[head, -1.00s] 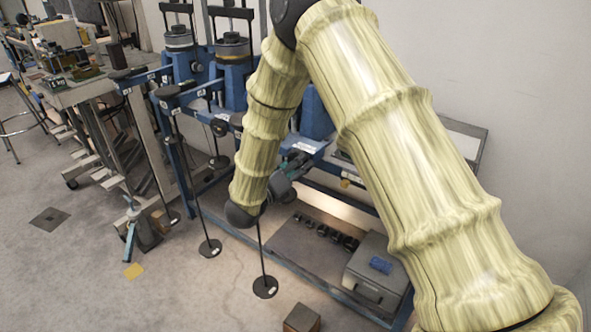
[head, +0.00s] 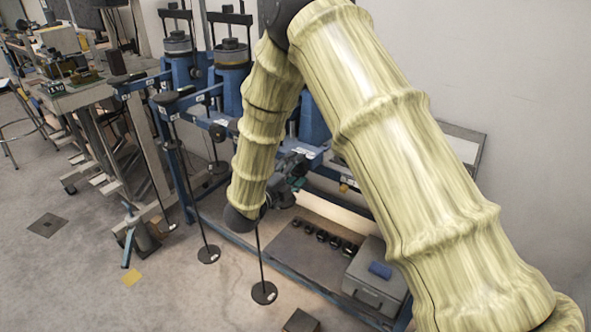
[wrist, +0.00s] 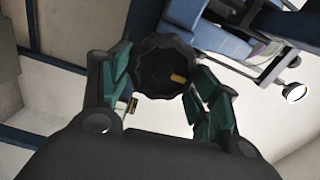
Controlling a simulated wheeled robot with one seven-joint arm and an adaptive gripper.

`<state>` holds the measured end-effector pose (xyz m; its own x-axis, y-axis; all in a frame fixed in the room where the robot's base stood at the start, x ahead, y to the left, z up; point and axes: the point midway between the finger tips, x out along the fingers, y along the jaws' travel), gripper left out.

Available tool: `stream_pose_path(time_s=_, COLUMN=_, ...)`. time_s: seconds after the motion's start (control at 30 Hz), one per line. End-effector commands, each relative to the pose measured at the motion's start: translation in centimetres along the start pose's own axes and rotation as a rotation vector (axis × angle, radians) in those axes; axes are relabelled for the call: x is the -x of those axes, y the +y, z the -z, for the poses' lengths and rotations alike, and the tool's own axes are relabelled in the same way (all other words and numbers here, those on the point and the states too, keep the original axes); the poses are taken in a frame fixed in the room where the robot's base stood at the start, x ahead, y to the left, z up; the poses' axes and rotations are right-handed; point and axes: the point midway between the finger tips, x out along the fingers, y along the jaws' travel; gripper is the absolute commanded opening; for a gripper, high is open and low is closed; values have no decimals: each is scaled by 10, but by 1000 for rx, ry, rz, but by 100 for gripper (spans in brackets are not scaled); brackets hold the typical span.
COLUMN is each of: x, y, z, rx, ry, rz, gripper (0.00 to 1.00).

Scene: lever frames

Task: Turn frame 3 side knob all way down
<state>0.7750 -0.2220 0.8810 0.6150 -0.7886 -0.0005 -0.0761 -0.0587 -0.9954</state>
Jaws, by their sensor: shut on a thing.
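A round black knob (wrist: 160,66) with a scalloped rim and a yellow mark shows in the wrist view. My gripper (wrist: 165,82) has its green-padded fingers on both sides of the knob and is shut on it. The knob's yellow mark lies to the right of its middle. In the head view my arm covers much of the blue lever frames (head: 232,82), and my gripper, partly hidden, is low behind the arm's wrist. The knob cannot be made out in the head view, and I cannot read the frame's number.
Thin rods with round black foot plates (head: 264,292) hang in front of the frames. A grey metal box (head: 376,280) and several small black weights (head: 322,236) sit on the lower shelf. A brown block (head: 301,321) lies on the floor. The floor at left is mostly open.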

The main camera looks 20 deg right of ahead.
Motion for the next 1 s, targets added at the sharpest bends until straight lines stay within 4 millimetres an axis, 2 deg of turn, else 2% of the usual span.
stream_pose_path(time_s=1.0, x=1, y=-8, z=-4, rx=961, ry=-2, rz=2, gripper=38)
